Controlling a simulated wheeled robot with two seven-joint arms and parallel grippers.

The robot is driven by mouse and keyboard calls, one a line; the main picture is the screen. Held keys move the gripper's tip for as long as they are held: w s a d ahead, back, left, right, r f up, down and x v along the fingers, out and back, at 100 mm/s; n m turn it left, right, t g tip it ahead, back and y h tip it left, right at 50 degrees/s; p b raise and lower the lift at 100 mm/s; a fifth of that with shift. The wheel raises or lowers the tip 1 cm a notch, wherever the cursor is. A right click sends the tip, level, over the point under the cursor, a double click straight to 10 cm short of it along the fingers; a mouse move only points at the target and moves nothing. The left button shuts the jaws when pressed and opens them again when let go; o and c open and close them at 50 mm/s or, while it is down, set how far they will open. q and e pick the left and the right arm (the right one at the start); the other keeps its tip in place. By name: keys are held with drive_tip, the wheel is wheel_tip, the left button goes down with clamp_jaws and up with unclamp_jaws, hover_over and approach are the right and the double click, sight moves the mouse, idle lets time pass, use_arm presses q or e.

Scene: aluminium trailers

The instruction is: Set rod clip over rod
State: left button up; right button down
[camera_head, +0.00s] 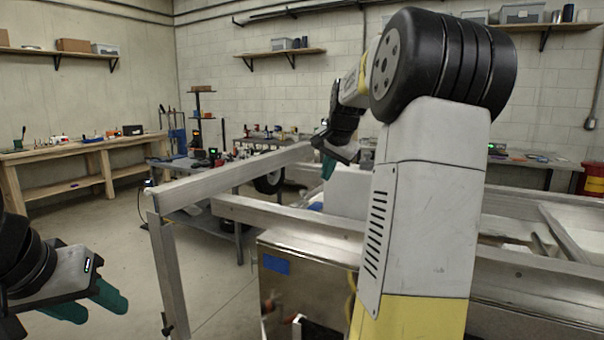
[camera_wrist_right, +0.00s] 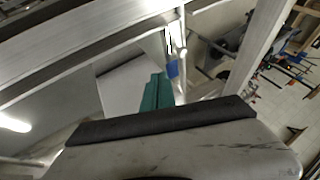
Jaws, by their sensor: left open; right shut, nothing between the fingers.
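My right gripper (camera_head: 328,167) is over the aluminium trailer frame, partly hidden by my own arm. In the right wrist view its teal fingers (camera_wrist_right: 155,93) are together with nothing between them. A thin upright metal piece (camera_wrist_right: 171,38) stands beyond the fingertips, with a small blue part (camera_wrist_right: 173,69) on it just right of the fingers. I cannot tell whether these are the rod and the rod clip. My left gripper (camera_head: 97,305) is open and empty at the lower left, away from the trailer.
The aluminium trailer rails (camera_head: 230,178) run across the middle, with an upright post (camera_head: 168,265) at the left corner. A shiny metal box (camera_head: 310,290) with blue tape (camera_head: 276,264) stands in front. A wooden workbench (camera_head: 80,152) is far left; the floor between is clear.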

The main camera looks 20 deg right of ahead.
drive_tip(key=w+a+f, duration=0.1)
drive_tip(key=w+f, duration=0.5)
drive_tip(key=w, duration=0.1)
drive_tip(key=shift+w+a+f, duration=0.25)
drive_tip(key=shift+a+f, duration=0.1)
